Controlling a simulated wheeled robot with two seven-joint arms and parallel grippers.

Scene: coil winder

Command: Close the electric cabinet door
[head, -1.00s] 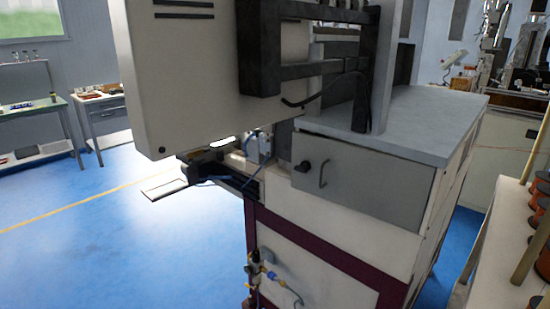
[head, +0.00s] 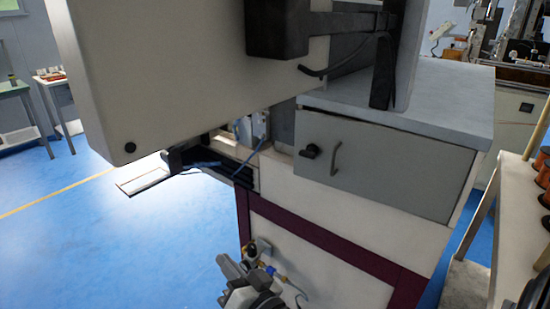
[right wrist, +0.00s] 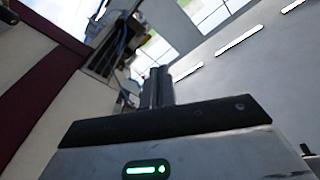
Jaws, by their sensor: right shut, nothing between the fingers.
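The electric cabinet door (head: 385,165) is a grey panel on the front of the machine, under the grey top. It has a black knob (head: 311,151) and a curved handle (head: 336,158) on its left side. A dark gap runs along its top edge, and the panel looks slightly ajar. My right gripper (head: 236,270) is at the bottom of the head view, below and left of the door, apart from it. In the right wrist view its fingers (right wrist: 158,86) are together and empty. My left gripper is not in view.
A large beige box (head: 150,80) on black brackets (head: 290,35) overhangs at upper left. A rack with spools (head: 540,180) stands at the right. Blue floor (head: 130,240) is open at left.

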